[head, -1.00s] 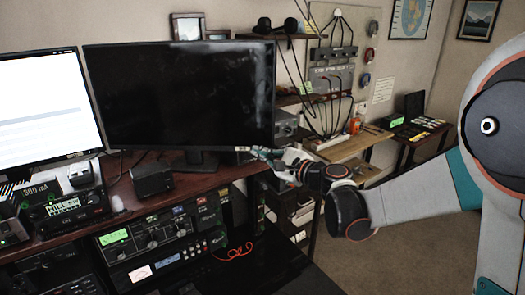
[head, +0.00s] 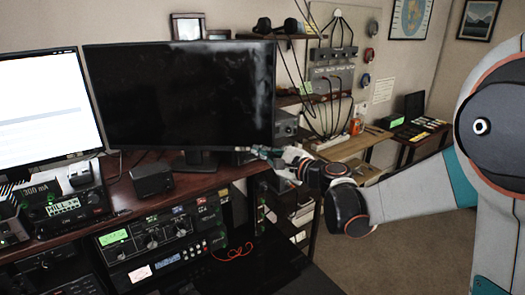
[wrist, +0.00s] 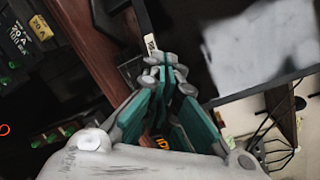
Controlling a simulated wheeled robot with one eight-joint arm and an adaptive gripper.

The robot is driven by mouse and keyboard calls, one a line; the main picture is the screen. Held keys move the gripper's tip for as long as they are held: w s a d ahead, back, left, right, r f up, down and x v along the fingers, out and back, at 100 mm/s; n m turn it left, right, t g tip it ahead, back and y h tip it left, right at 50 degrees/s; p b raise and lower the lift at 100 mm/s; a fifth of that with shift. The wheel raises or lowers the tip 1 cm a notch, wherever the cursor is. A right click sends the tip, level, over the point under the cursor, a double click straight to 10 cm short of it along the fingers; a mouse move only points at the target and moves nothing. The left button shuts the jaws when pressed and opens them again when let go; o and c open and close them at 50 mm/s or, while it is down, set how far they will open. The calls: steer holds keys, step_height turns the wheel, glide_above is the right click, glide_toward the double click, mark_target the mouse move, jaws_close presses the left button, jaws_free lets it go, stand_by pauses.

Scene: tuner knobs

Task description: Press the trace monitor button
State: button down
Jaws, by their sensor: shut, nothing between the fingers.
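The dark monitor (head: 180,95) stands on the desk with its screen black. A small pale label (head: 241,149) shows at its lower right corner, and a pale label also shows in the wrist view (wrist: 150,42). I cannot make out a separate button. My gripper (head: 258,151) is shut and empty, with its tips just right of that corner. In the wrist view my gripper (wrist: 165,62) has its green fingers together, the tips just below the pale label. I cannot tell whether they touch anything.
A lit white monitor (head: 48,110) stands at the left. A small black box (head: 152,179) sits on the wooden desk (head: 185,184). Radio gear (head: 160,238) with knobs fills the rack below. A cabled panel (head: 332,75) hangs on the wall behind my gripper.

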stand_by(0.4)
steer(key=shift+s, duration=0.75)
steer(key=s, duration=0.6)
steer(key=shift+a, duration=0.15)
steer(key=shift+s, duration=0.1)
